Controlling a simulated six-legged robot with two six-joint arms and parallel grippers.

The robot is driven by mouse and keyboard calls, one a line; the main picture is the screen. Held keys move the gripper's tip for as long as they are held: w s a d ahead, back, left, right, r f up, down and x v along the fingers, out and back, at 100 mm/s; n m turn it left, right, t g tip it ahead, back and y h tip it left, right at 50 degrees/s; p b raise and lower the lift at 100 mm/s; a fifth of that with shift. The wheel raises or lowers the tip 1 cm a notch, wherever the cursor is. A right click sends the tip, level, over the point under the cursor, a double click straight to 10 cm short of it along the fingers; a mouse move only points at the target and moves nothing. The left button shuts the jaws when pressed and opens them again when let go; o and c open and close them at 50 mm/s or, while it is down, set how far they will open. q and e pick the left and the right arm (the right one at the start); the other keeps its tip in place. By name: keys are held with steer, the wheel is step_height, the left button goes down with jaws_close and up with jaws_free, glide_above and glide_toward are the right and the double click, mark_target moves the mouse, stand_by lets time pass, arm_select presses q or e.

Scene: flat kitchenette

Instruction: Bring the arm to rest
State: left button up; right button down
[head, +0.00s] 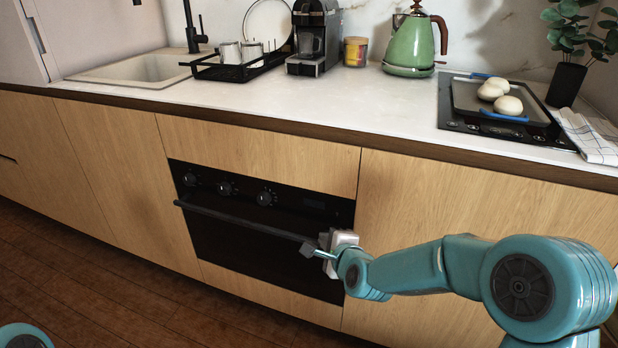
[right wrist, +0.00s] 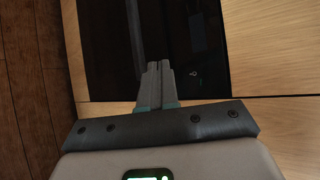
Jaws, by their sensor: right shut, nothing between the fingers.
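My right arm, teal, comes in from the right in the head view. Its gripper (head: 314,249) is in front of the right part of the black oven door, near the right end of the oven handle (head: 245,223). I cannot tell whether it touches the handle. In the right wrist view the gripper's fingers (right wrist: 158,70) are together, with nothing between them, against the dark oven front (right wrist: 105,45). My left gripper is not in view; only a teal part of my body shows at the lower left of the head view.
The oven door is closed under the white counter (head: 380,110). On the counter stand a sink (head: 135,72), a dish rack (head: 235,70), a coffee machine (head: 314,40), a green kettle (head: 408,48) and a tray with buns (head: 508,105) on the hob. The wooden floor (head: 100,290) is clear.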

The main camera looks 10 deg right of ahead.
steer(key=s+f+g, duration=0.2)
steer(key=s+f, duration=0.1)
steer(key=f, duration=0.4)
steer(key=s+f+g, duration=0.1)
steer(key=s+f, duration=0.2)
steer(key=f, duration=0.4)
steer(key=s+a+f+n+g+y, duration=0.15)
steer(key=s+f+n+g, duration=0.25)
steer(key=s+f, duration=0.45)
steer(key=s+a+f+n+g, duration=0.25)
steer(key=s+f+n, duration=0.25)
steer(key=s, duration=0.6)
steer(key=s+a+n+g+y, duration=0.1)
steer(key=s+a+n+g, duration=0.15)
steer(key=s+n, duration=0.6)
step_height(320, 180, up, 25)
steer(key=n+p, duration=0.1)
steer(key=p, duration=2.4)
steer(key=shift+w+d+g+p, duration=0.3)
steer(key=shift+d+p, duration=0.1)
steer(key=shift+d, duration=0.05)
